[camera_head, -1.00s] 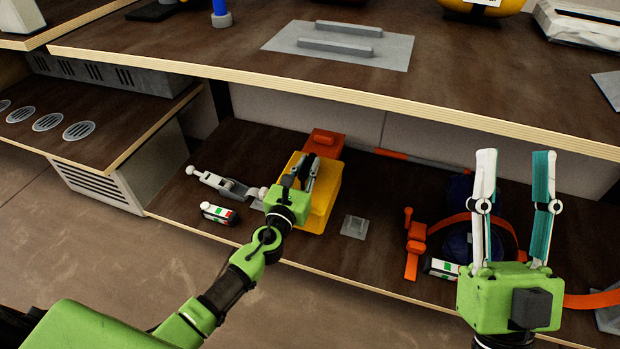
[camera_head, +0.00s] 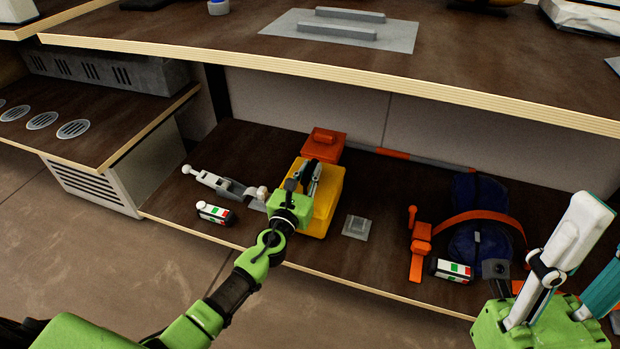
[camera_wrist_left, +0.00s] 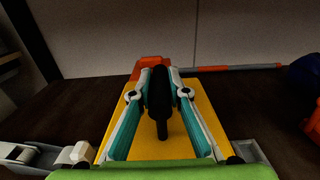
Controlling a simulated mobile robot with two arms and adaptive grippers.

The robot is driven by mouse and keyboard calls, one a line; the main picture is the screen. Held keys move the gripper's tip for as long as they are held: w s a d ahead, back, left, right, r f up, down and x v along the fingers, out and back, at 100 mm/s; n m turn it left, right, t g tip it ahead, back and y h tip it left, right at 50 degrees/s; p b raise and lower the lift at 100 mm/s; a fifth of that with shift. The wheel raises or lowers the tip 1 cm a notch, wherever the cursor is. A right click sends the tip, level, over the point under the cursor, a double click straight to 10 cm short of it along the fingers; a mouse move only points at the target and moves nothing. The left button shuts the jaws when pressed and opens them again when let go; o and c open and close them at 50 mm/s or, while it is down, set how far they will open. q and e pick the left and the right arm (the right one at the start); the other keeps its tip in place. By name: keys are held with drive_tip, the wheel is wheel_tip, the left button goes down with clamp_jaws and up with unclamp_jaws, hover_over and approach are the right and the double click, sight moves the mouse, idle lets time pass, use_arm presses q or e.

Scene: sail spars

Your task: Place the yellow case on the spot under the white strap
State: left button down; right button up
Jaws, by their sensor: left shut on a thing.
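The yellow case (camera_head: 326,200) stands on the lower shelf, with a dark handle (camera_wrist_left: 159,100) on top. My left gripper (camera_head: 303,178) is above the case, its two fingers shut on that handle; the left wrist view shows a finger on each side of it. A pale grey-white strap (camera_head: 222,184) with fittings lies on the shelf left of the case, its near end close to the case's left side. The spot under the case is hidden. My right gripper (camera_head: 592,262) is at the lower right, fingers apart and empty, partly cut off by the picture edge.
An orange box (camera_head: 323,146) is behind the case. A small grey plate (camera_head: 356,227) is to its right. A blue roll (camera_head: 478,235) with an orange strap lies farther right. The upper shelf (camera_head: 400,75) overhangs the back. Small white boxes (camera_head: 214,213) lie near the front edge.

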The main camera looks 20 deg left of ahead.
use_arm(q)
drive_tip(key=shift+w+f, duration=0.1)
idle(0.3)
drive_tip(key=shift+f, duration=0.15)
drive_tip(key=c, duration=1.9)
unclamp_jaws()
